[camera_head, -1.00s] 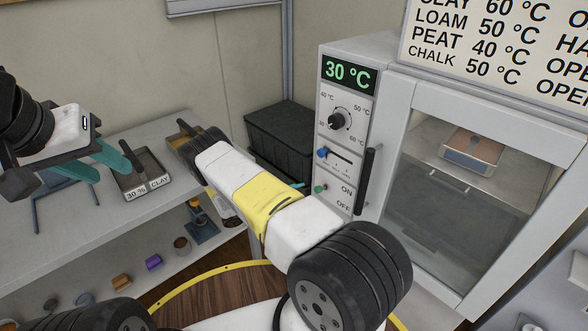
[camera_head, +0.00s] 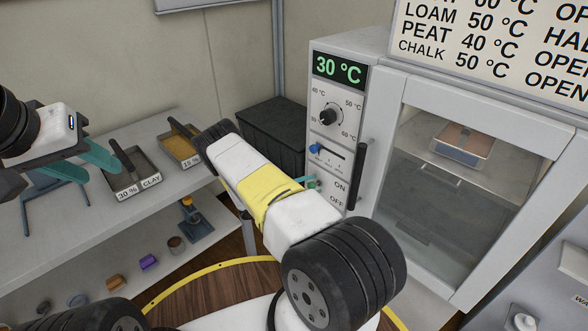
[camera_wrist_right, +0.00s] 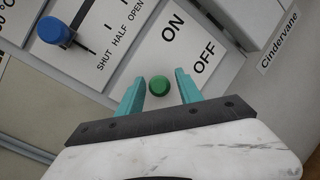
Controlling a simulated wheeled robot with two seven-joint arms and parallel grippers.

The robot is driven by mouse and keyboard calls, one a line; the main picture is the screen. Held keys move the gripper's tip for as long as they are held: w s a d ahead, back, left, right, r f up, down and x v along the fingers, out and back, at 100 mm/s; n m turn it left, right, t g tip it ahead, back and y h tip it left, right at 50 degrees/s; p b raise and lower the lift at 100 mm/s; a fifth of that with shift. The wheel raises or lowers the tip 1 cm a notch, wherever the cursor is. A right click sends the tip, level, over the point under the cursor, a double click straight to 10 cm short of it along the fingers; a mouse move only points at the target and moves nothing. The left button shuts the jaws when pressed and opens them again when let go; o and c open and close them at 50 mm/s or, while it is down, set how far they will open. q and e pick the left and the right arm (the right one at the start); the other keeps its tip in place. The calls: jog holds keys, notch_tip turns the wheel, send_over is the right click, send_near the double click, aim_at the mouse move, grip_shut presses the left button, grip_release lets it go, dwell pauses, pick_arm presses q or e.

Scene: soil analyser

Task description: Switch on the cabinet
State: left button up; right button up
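The cabinet (camera_head: 350,60) stands at the right in the head view, its green display reading 30 °C. On its panel is a green switch knob (camera_wrist_right: 159,86) beside the ON and OFF labels; in the head view it is mostly hidden by my right gripper. My right gripper (camera_wrist_right: 158,92) is open, with its teal fingertips on either side of the green knob, apparently not pressed on it. In the head view only a teal tip of it shows at the panel (camera_head: 309,183). My left gripper (camera_head: 95,163) is open and empty over the left bench.
A blue slider knob (camera_wrist_right: 55,31) sits on the panel near the green knob, with a black dial (camera_head: 329,115) above. A dark vertical door handle (camera_head: 357,176) stands just right of the panel. Soil trays (camera_head: 133,176) lie on the left bench. A black bin (camera_head: 272,135) stands behind my right arm.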

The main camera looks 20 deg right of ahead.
grip_shut()
jog(key=shift+r+y, duration=0.3)
jog(key=shift+y, duration=0.2)
jog(key=shift+d+n+y, duration=0.15)
jog(key=shift+n+y, duration=0.25)
jog(key=shift+o, duration=1)
grip_release()
jog(key=shift+r, duration=0.1)
jog(key=a+r, duration=0.1)
jog(key=a, duration=0.6)
jog(key=shift+a, duration=0.35)
jog(key=shift+s+r, duration=0.1)
